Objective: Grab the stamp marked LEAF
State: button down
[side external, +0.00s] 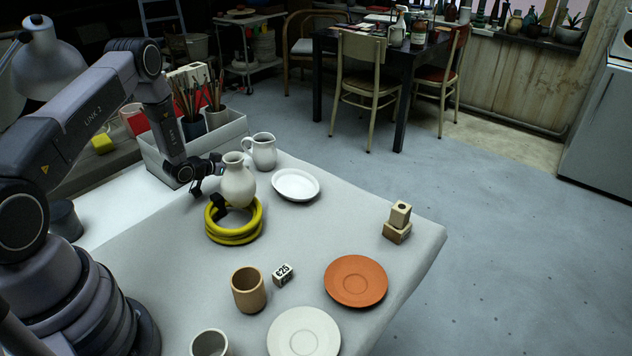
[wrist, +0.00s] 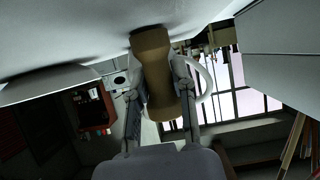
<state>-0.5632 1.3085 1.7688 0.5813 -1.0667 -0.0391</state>
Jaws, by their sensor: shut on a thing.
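My gripper (side external: 207,175) is low over the back left of the table, partly behind a white vase (side external: 238,182). In the wrist view, my gripper (wrist: 160,92) has its two fingers on either side of a tan, waisted wooden stamp (wrist: 155,60) and is shut on it. The stamp's far end is at or close to the table surface; I cannot tell whether they touch. No LEAF marking shows on it. In the side view the stamp is hidden.
A white pitcher (side external: 264,152) stands close behind the vase. A yellow coiled hose (side external: 234,236) lies in front. A white dish (side external: 295,185), a wooden cup (side external: 248,290), a price cube (side external: 283,275), an orange plate (side external: 356,281) and stacked wooden blocks (side external: 397,232) are farther off. The table middle is clear.

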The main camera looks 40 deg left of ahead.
jog(key=shift+r, duration=0.55)
notch_tip(320, 180, up, 3)
jog(key=shift+s+f, duration=0.15)
jog(key=s+d+r, duration=0.5)
jog(key=s+r, duration=0.4)
jog(key=s, duration=0.3)
jog(key=shift+s+d, duration=0.2)
jog(key=shift+s, duration=0.15)
jog(key=shift+r, duration=0.15)
